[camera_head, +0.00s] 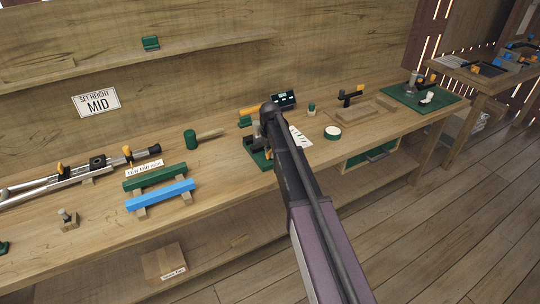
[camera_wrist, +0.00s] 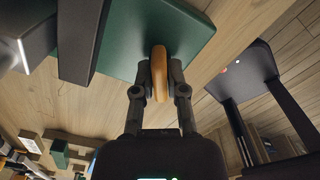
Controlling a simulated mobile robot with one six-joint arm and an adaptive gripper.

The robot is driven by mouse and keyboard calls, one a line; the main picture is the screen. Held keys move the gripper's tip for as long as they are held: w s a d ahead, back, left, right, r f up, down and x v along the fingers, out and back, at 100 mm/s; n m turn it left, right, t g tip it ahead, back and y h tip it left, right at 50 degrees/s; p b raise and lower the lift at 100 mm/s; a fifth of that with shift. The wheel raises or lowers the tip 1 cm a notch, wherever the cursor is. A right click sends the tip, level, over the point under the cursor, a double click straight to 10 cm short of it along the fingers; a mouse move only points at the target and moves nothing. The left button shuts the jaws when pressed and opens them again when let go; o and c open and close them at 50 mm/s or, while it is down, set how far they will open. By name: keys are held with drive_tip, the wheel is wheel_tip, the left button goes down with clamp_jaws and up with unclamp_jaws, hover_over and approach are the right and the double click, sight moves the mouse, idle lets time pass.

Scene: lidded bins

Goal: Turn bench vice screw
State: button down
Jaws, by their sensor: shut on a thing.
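The bench vice stands on a green base plate (camera_head: 262,158) on the workbench, partly hidden behind my arm in the head view. In the wrist view the green base plate (camera_wrist: 190,30) fills the top, with a dark vice block (camera_wrist: 84,38) at the upper left. An orange, rounded screw handle (camera_wrist: 159,68) shows edge-on. My gripper (camera_wrist: 160,82) is shut on this handle, with one dark finger on each side. In the head view my arm hides the gripper and the handle. How far the screw is turned cannot be told.
The workbench (camera_head: 225,160) carries a green mallet (camera_head: 191,139), green and blue bars (camera_head: 160,195) and long clamps on the left. A white-topped round tin (camera_head: 332,132) and a green mat (camera_head: 445,99) lie on the right. A shelf (camera_head: 100,58) runs along the wall.

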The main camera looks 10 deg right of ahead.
drive_tip(key=shift+n, duration=0.3)
drive_tip(key=shift+n, duration=1.7)
drive_tip(key=c, duration=0.8)
unclamp_jaws()
drive_tip(key=shift+o, duration=0.2)
drive_tip(key=shift+r+p, duration=2.55)
